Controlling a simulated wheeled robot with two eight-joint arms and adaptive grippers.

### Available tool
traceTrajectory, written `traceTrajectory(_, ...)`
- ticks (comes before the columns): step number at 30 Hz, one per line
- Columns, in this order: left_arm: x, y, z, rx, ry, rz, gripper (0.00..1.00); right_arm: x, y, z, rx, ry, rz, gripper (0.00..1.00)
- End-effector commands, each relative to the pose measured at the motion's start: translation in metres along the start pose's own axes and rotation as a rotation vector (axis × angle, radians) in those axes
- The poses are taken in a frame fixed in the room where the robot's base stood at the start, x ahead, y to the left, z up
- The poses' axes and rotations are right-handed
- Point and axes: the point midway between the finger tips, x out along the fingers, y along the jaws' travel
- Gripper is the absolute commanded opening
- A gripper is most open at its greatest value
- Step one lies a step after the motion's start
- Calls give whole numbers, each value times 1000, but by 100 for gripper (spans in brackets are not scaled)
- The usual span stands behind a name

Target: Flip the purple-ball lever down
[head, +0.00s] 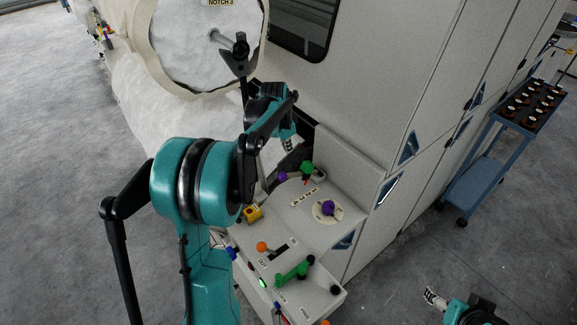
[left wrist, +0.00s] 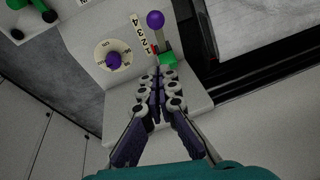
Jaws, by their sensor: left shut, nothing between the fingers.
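The purple-ball lever has a purple ball (head: 283,176) on a short stem from a green base (head: 307,168), at the upper end of the sloped control panel. In the left wrist view its ball (left wrist: 155,19) stands beyond the green base (left wrist: 167,60), beside a scale numbered 1 to 4. My left gripper (head: 289,145) is over the panel, just above the lever in the picture. In the left wrist view its fingertips (left wrist: 157,76) are together and empty, close to the green base; contact is unclear. My right gripper (head: 435,297) shows partly at lower right, its finger opening unclear.
A purple dial knob (head: 328,208) sits near the lever. Below are an orange-ball lever (head: 262,247), a green handle (head: 292,271) and a yellow part (head: 253,213). A white-filled round opening (head: 190,45) is at upper left. A blue cart (head: 475,185) stands right on open floor.

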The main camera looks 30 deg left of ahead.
Motion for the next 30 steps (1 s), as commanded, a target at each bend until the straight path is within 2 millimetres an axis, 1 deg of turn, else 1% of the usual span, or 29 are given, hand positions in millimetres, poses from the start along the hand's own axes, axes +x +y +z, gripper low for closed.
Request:
traceTrajectory(5,3,0,0,0,0,0,0,0,0,0,0,0,0,71)
traceTrajectory(8,12,0,0,0,0,0,0,0,0,0,0,0,0,71)
traceTrajectory(11,28,0,0,-1,0,0,0,1,0,1,0,0,0,71)
traceTrajectory(21,100,0,-1,0,1,0,0,3,0,2,0,0,0,71)
traceTrajectory(22,105,0,1,-1,1,-1,0,3,0,2,0,0,0,71)
traceTrajectory(25,114,0,14,-2,1,-1,0,3,0,2,0,0,0,71)
traceTrajectory(30,125,0,25,-1,1,-1,0,3,0,2,0,0,0,71)
